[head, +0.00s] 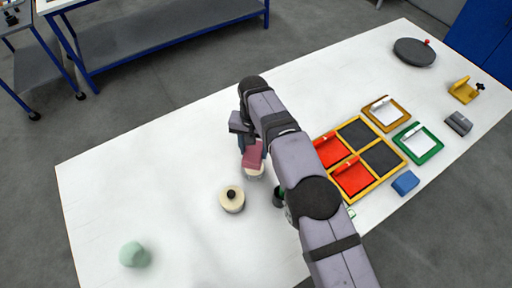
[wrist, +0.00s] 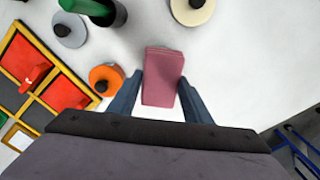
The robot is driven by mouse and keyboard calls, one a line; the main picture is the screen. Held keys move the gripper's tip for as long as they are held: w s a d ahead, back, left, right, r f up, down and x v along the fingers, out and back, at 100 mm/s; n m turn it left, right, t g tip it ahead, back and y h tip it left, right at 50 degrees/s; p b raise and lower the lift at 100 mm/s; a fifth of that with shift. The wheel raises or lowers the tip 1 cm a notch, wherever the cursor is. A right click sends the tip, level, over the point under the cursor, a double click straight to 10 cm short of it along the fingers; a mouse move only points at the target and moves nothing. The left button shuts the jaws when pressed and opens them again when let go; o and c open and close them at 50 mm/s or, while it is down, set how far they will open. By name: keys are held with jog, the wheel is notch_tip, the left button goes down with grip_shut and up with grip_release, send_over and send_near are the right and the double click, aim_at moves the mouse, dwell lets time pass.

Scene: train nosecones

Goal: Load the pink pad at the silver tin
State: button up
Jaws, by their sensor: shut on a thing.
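The pink pad (wrist: 163,72) is a block between the two fingers of my gripper (wrist: 161,84), which is shut on it. In the head view the pad (head: 252,156) shows at the end of my arm, with a small pale part just below it that I cannot identify. A silver-grey round tin (wrist: 69,40) with a black knob is at the upper left of the wrist view, apart from the pad. My arm appears to hide this tin in the head view. I cannot tell the pad's height above the table.
A cream tin (head: 232,203) with a black knob, a dark green cylinder (head: 279,199) and an orange tin (wrist: 103,83) stand nearby. A yellow-framed tray (head: 345,137) with red and dark panels lies right of my arm. The table's left is mostly clear, except a mint-green piece (head: 133,254).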

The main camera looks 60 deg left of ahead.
aim_at(254, 161)
jog(key=shift+f+b, duration=1.8)
jog(key=shift+f, duration=1.05)
jog(key=shift+d+f+b, duration=0.1)
jog(key=shift+f+b, duration=0.3)
jog(key=shift+f, duration=0.2)
dwell(0.5)
jog(key=shift+r, duration=0.1)
jog(key=shift+r+p, duration=2.35)
jog(key=shift+r, duration=1.15)
jog(key=shift+w, duration=0.1)
